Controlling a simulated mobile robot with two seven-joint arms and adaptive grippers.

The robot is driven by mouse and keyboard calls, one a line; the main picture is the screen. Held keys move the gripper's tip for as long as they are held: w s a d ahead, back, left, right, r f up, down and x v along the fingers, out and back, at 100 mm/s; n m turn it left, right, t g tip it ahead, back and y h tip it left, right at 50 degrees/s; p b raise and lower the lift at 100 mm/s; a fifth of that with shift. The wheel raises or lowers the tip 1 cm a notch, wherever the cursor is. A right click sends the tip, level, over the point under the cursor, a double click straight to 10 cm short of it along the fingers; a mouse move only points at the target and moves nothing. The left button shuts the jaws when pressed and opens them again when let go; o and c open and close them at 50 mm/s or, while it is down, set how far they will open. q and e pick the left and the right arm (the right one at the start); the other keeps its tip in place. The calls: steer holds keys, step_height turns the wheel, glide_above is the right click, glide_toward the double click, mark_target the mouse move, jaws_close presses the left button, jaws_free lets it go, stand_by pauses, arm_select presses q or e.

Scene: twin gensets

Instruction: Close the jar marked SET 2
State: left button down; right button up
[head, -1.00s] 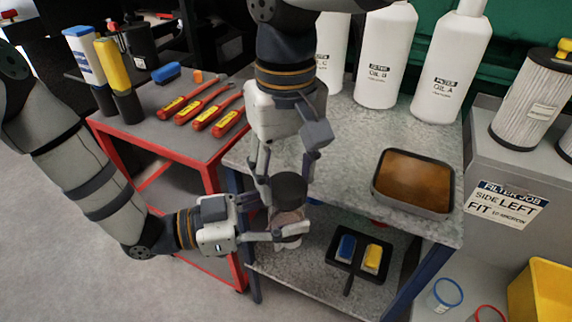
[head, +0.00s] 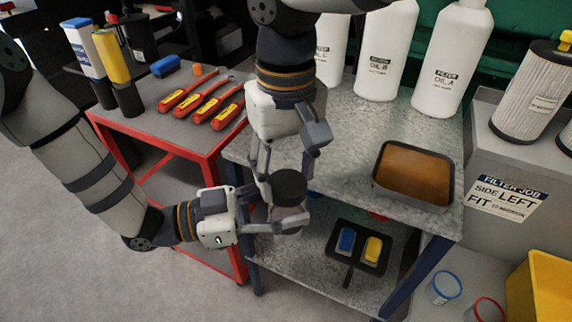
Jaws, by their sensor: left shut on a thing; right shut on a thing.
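A small jar (head: 287,213) with a dark lid (head: 289,185) is in front of the grey workbench's edge, held in the air. My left gripper (head: 279,226) comes in from the left and is shut on the jar's body. My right gripper (head: 283,178) points down from above and is shut on the dark lid. The lid sits at the top of the jar; I cannot tell whether it is seated. The fingers hide part of the jar, and no SET 2 marking is readable.
The grey workbench (head: 345,150) bears white oil bottles (head: 387,55) and a tray of brown liquid (head: 414,173). A black tray (head: 357,252) with blue and yellow items lies on its lower shelf. A red cart (head: 175,130) with red-handled tools stands left.

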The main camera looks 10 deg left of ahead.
steer(key=m, duration=0.3)
steer(key=shift+d, duration=0.1)
steer(key=m, duration=0.4)
steer(key=shift+w, duration=0.1)
steer(key=m, duration=0.6)
steer(key=shift+d+m, duration=0.1)
steer(key=shift+m, duration=0.3)
steer(key=o, duration=0.7)
steer(key=shift+r, duration=2.4)
